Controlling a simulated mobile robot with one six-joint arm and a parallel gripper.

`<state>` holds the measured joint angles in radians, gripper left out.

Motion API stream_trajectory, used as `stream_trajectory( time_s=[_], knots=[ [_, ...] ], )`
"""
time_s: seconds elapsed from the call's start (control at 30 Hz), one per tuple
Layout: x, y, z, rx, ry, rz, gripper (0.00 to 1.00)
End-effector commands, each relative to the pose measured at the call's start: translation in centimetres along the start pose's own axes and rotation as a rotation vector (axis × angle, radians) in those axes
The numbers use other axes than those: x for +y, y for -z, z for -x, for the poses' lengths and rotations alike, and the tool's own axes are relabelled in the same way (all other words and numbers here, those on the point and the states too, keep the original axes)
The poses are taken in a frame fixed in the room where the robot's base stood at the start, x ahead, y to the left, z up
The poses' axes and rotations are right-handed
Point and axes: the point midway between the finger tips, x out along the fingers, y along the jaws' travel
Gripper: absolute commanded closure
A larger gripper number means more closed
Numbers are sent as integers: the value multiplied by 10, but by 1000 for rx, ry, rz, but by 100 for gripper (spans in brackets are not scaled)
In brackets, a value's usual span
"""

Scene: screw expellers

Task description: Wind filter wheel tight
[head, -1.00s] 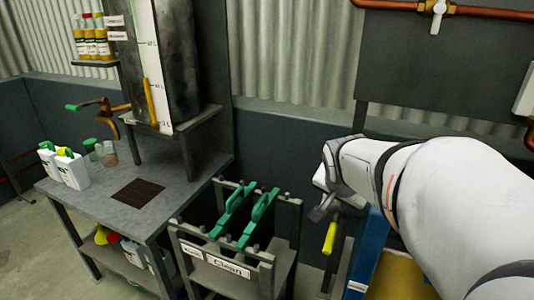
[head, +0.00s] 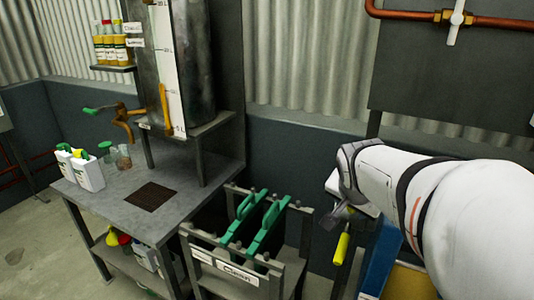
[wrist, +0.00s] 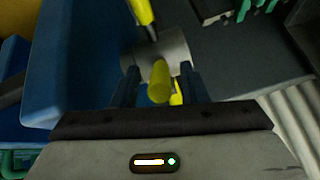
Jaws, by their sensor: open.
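I cannot make out a filter wheel for certain in either view. My gripper (wrist: 158,92) is open in the wrist view, its two dark blue fingers apart. A second yellow bar (wrist: 141,12) comes in from the top. In the head view my gripper (head: 337,215) is small and dark beside a hanging yellow handle (head: 342,248), right of the rack.
A grey rack (head: 225,272) labelled "Clean" holds green-handled plates (head: 270,225) to the left of my gripper. A blue panel (wrist: 85,55) stands close on the left in the wrist view. A bench (head: 105,210) with bottles and a tank (head: 185,60) stands further left.

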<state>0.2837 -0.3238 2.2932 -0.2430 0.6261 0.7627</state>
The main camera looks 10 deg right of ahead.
Motion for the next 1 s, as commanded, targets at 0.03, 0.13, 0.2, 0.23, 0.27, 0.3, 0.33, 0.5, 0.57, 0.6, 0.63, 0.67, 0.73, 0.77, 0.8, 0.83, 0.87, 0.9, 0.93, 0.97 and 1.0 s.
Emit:
stream_trajectory(
  time_s=[0.03, 0.13, 0.2, 0.23, 0.27, 0.3, 0.33, 0.5, 0.57, 0.6, 0.63, 0.67, 0.73, 0.77, 0.8, 0.83, 0.87, 0.9, 0.93, 0.97, 1.0],
  knots=[
    [-1, 1, 11, 4, 4, 0, 60],
    [-1, 1, 29, 4, 4, 1, 60],
    [0, 0, 40, 4, 4, 1, 60],
    [0, 0, 44, 3, 3, 1, 60],
    [0, 0, 48, 3, 3, 1, 60],
    [0, 0, 52, 2, 2, 1, 60],
    [0, 0, 54, 2, 1, 1, 60],
    [1, -1, 60, 0, -1, 0, 60],
    [1, -1, 60, -1, -1, 0, 60],
    [1, -1, 60, -1, -1, 0, 60],
    [1, -1, 60, 0, -1, 0, 60],
    [1, -1, 60, 0, -1, 0, 60],
    [1, -1, 59, -2, -1, 3, 64],
    [1, -3, 59, -6, 0, 12, 66],
    [0, -8, 57, -19, 1, 35, 70],
    [-1, -14, 55, -34, 3, 63, 72],
    [-3, -23, 52, -54, 6, 99, 75],
    [-4, -37, 49, -86, 11, 164, 78],
    [-6, -49, 46, -115, 17, 221, 80],
    [-6, -62, 42, -147, 24, 283, 83],
    [-7, -81, 39, -190, 36, 369, 86]
  ],
)
